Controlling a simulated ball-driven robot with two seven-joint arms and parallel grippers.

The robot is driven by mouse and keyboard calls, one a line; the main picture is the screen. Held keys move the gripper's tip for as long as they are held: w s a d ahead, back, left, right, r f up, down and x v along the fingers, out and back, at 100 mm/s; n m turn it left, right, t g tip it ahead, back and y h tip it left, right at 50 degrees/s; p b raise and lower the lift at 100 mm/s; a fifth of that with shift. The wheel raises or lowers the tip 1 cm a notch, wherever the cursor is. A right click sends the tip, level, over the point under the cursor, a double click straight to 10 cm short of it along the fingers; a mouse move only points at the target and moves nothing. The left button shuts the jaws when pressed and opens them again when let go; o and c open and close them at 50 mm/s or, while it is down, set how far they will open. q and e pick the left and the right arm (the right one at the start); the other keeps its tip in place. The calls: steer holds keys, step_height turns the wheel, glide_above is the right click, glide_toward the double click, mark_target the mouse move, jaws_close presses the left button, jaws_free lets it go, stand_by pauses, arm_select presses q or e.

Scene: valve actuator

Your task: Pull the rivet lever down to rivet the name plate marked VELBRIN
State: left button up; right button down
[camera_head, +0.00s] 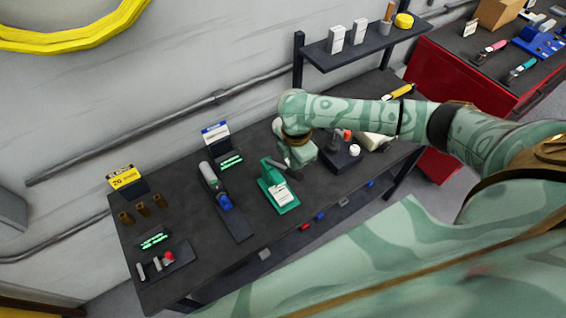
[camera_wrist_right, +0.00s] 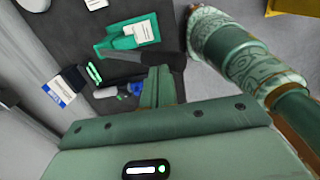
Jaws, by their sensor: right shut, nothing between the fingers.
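A teal press-like fixture (camera_head: 275,203) stands on the dark workbench, with a white plate (camera_head: 280,194) bearing print on it. The print is too small to read as VELBRIN. The fixture also shows in the right wrist view (camera_wrist_right: 112,44). My right gripper (camera_head: 300,157) is above and just behind the fixture. My left gripper is out of view.
On the workbench (camera_head: 180,262), a grey and blue tool (camera_head: 215,188) stands left of the fixture. A dark block with a white knob (camera_head: 354,150) stands right. Brown cylinders (camera_head: 143,209) and a sign (camera_head: 125,178) are far left. A shelf (camera_head: 365,47) overhangs the back right.

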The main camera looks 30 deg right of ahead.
steer(key=shift+r, duration=0.1)
steer(key=shift+r, duration=2.5)
